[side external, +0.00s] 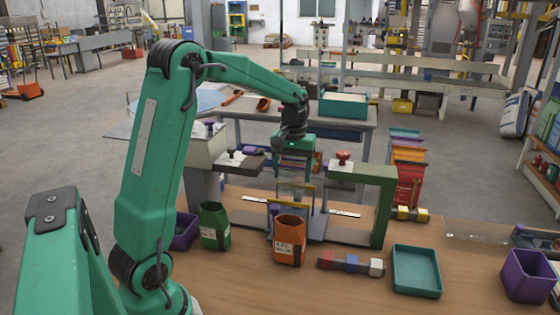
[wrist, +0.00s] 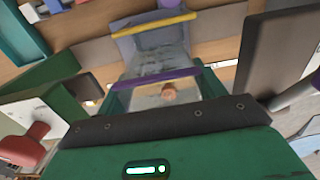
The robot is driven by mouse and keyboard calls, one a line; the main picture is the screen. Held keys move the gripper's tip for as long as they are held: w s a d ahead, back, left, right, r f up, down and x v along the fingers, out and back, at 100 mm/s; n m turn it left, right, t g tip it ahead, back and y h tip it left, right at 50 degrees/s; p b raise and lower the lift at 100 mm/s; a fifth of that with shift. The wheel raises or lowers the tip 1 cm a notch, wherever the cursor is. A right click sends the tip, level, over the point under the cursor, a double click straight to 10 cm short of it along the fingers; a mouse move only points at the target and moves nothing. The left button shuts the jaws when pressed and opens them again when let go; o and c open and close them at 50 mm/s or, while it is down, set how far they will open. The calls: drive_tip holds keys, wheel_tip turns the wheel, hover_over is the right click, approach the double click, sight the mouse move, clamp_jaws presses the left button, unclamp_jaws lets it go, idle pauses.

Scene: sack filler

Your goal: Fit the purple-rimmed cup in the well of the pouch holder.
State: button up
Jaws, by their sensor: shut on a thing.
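My gripper (side external: 295,160) hangs from the arm, pointing down over the middle of the bench. In the wrist view the gripper (wrist: 163,93) is shut on the purple-rimmed cup (wrist: 168,82), whose purple edge spans between the green fingers. The pouch holder is grey-blue with a yellow bar (side external: 302,189); in the wrist view the holder (wrist: 150,48) is beyond the cup. The cup appears above and apart from the holder. The holder's well cannot be made out clearly.
An orange pouch (side external: 289,240) and green pouch (side external: 214,226) stand in front. A teal tray (side external: 417,270) and purple bin (side external: 528,276) lie right. Bare wood shows at the front.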

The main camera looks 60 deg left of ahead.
sight(292, 186)
drive_tip(key=shift+f, duration=0.35)
drive_tip(key=shift+f, duration=2.15)
drive_tip(key=shift+f, duration=2.55)
drive_tip(key=o, duration=1)
drive_tip(key=shift+o, duration=0.2)
drive_tip(key=shift+r, duration=3.95)
